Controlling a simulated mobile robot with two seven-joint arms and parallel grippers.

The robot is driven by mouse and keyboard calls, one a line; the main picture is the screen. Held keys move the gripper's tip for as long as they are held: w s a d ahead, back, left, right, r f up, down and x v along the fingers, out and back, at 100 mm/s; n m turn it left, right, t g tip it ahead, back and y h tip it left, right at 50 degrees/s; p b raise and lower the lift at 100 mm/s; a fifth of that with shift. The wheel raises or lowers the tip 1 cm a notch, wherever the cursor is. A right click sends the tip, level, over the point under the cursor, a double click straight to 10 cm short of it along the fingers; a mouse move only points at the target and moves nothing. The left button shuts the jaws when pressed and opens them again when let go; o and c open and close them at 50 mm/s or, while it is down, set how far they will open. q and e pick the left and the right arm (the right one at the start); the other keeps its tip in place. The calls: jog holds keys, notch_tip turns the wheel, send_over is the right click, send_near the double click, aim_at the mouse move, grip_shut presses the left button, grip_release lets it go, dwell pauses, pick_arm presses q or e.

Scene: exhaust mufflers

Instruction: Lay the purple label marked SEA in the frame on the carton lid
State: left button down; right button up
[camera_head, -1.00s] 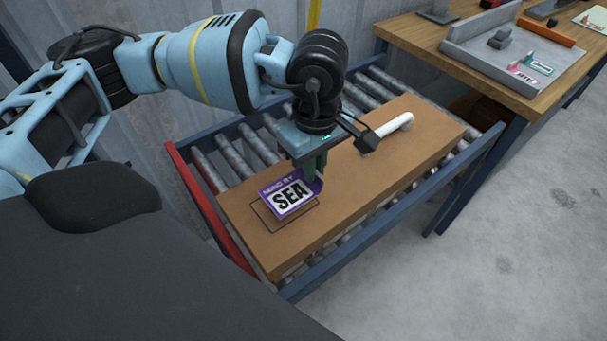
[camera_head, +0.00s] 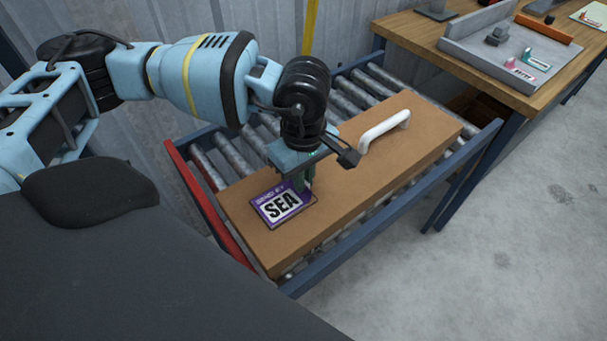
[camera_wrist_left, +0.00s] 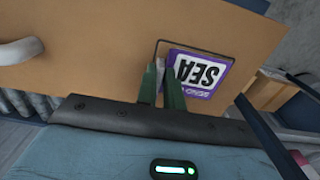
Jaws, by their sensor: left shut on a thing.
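The purple label marked SEA (camera_head: 282,206) is in my left gripper (camera_head: 303,182), which is shut on its edge. The label is nearly flat at the carton lid (camera_head: 350,185) and covers most of the thin dark frame there. In the left wrist view the green fingers (camera_wrist_left: 161,84) hold the label (camera_wrist_left: 198,74) by one side. The frame outline (camera_wrist_left: 190,44) shows past two of its sides there. I cannot tell whether the label touches the lid. My right gripper is not in view.
A white handle (camera_head: 385,131) stands up from the lid behind the gripper. The carton lies on a roller conveyor with blue rails (camera_head: 400,205) and a red end bar (camera_head: 210,210). A wooden bench (camera_head: 415,35) at the back right bears a grey tray (camera_head: 480,62) with other labels.

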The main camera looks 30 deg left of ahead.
pick_arm(q)
jog(key=c, duration=1.5)
grip_release()
jog(key=shift+f, duration=0.1)
jog(key=shift+r, duration=6.15)
jog(key=shift+d, duration=0.1)
